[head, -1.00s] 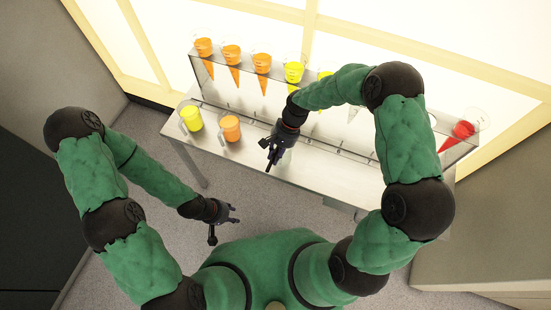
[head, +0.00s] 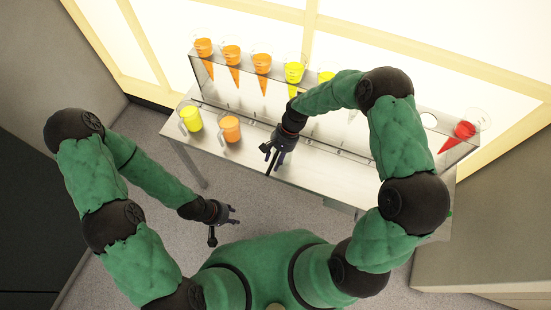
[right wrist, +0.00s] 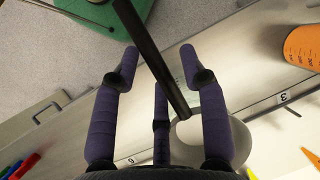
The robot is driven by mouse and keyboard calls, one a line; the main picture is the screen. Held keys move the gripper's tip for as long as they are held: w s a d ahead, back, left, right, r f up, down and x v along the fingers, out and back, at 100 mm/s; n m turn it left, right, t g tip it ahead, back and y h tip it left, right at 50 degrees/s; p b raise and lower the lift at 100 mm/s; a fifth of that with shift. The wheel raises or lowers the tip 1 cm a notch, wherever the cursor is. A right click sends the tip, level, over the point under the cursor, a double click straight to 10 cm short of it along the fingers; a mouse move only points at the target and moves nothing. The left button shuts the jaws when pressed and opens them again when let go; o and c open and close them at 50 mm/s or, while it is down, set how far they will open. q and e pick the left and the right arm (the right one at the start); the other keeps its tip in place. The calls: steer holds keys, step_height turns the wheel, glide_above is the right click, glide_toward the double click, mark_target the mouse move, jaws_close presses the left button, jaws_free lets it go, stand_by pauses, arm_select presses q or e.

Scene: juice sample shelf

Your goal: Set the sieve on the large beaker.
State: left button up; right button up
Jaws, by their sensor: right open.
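My right gripper (head: 273,157) is over the front part of the bench, right of the orange jug, and also shows in the right wrist view (right wrist: 159,60). It is open. A long black handle (right wrist: 148,45), seemingly the sieve's, runs between its spread fingers without visible grip. The handle ends at a pale round piece (right wrist: 226,133), seemingly the sieve's bowl, partly hidden by the fingers. My left gripper (head: 226,226) is open and empty, over the floor in front of the bench. I cannot tell which vessel is the large beaker; an orange jug (head: 229,128) and a yellow jug (head: 190,119) stand at the bench's left.
A clear rack (head: 222,85) along the back of the bench holds several cones with orange and yellow juice. A red cone (head: 461,132) is at its right end. The metal bench top (head: 330,172) has numbered labels. Floor (head: 150,215) lies open in front.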

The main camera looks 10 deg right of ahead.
steer(key=p+v, duration=0.1)
steer(key=v, duration=1.1)
